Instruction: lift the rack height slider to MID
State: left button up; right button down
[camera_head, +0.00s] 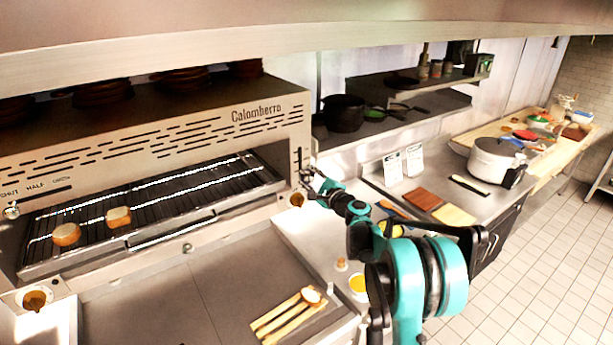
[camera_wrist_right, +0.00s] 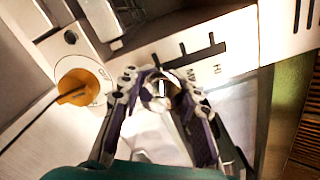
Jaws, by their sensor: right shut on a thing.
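The rack height slider's slot plate (camera_head: 299,157) is on the right front post of the Calomberro grill. In the right wrist view the dark notched slot (camera_wrist_right: 205,52) has printed labels beside it, HI at one end and a partly readable one nearer my fingers. My right gripper (camera_head: 307,177) is at the lower end of the slot. My left gripper is not in view.
An orange knob (camera_head: 297,199) sits just below my right gripper, also in the right wrist view (camera_wrist_right: 77,87). Two bread pieces (camera_head: 118,216) lie on the grill rack (camera_head: 170,190). A board with wooden spoons (camera_head: 290,316) and a silver pot (camera_head: 493,160) stand on the counters.

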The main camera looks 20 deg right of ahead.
aim_at(300, 161)
notch_tip(300, 161, up, 4)
jog(key=shift+f+p, duration=0.15)
jog(key=shift+p, duration=0.4)
jog(key=c, duration=1.1)
grip_release()
jog(key=shift+f, duration=0.1)
jog(key=v, duration=1.2)
jog(key=shift+a, duration=0.1)
